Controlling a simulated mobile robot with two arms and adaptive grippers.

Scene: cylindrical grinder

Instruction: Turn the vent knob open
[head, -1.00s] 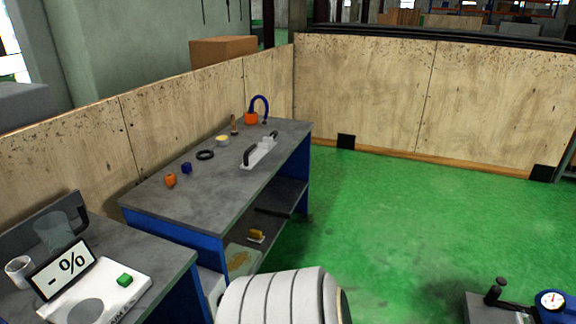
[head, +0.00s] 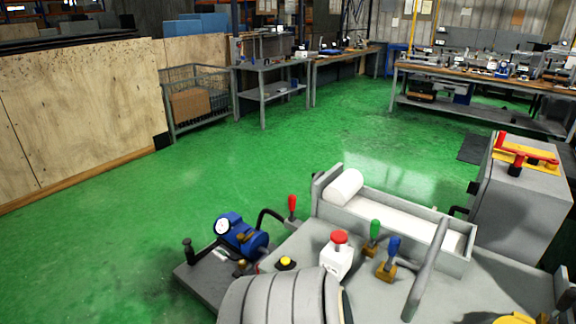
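No part in the head view is clearly marked as the vent knob, so I cannot tell which one it is. Candidates are on the grey machine bed (head: 480,275): a green-handled lever (head: 375,231), a blue-handled lever (head: 392,250) on a brass-coloured base, and a yellow knob (head: 286,262) on a black base. A white box with a red button (head: 339,237) stands among them. A red-tipped lever (head: 292,205) rises at the left of the bed. Neither gripper shows; only a ribbed grey arm link of mine is at the bottom.
A blue pump with a round gauge (head: 240,233) sits on a grey plate left of the machine. A trough with a white roll (head: 345,187) runs along its back. A grey cabinet with a red handle (head: 525,150) stands right. Green floor (head: 150,220) is open at left.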

